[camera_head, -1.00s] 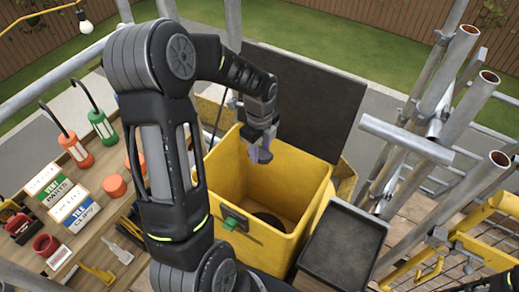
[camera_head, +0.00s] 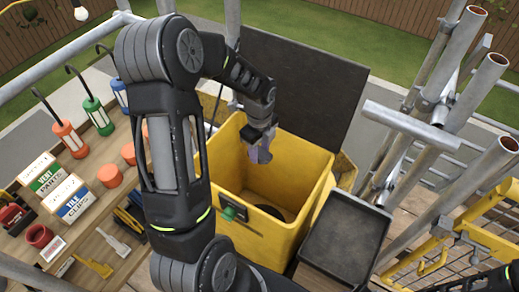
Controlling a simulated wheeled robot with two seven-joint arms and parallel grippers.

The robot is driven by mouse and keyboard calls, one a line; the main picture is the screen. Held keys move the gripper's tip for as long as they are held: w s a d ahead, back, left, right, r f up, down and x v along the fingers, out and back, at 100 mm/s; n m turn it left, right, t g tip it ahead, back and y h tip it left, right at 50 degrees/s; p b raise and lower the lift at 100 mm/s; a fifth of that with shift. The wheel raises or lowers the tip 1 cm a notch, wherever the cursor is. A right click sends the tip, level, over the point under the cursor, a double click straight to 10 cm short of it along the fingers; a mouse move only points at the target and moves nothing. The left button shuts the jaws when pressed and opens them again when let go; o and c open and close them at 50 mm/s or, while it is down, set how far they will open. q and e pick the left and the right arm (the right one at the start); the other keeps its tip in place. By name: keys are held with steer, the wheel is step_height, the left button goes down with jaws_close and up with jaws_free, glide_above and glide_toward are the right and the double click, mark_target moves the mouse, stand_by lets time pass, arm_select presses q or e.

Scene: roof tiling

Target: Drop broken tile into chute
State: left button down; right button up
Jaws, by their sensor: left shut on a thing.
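My left gripper (camera_head: 259,144) hangs over the mouth of a yellow chute (camera_head: 268,239) and is shut on a small purple-grey broken tile (camera_head: 261,155). The tile is above the chute's opening, near its back wall, and is partly hidden by the gripper. A dark round hole (camera_head: 269,211) shows at the bottom of the chute. A dark lid panel (camera_head: 297,90) stands up behind the opening. My right gripper is not in view; only a bit of dark arm shows at the lower right edge.
A black tray (camera_head: 345,238) stands right of the chute. Steel scaffold tubes (camera_head: 468,95) rise at the right, with a yellow mesh barrier (camera_head: 463,234) below. A wooden shelf at the left holds lanterns (camera_head: 70,138) and labelled boxes (camera_head: 68,196).

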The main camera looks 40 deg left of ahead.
arm_select(q)
steer(key=c, duration=0.8)
jaws_free()
steer(key=shift+r, duration=0.1)
step_height(320, 180, up, 8)
steer(key=shift+f+b, duration=0.15)
steer(key=shift+b, duration=0.45)
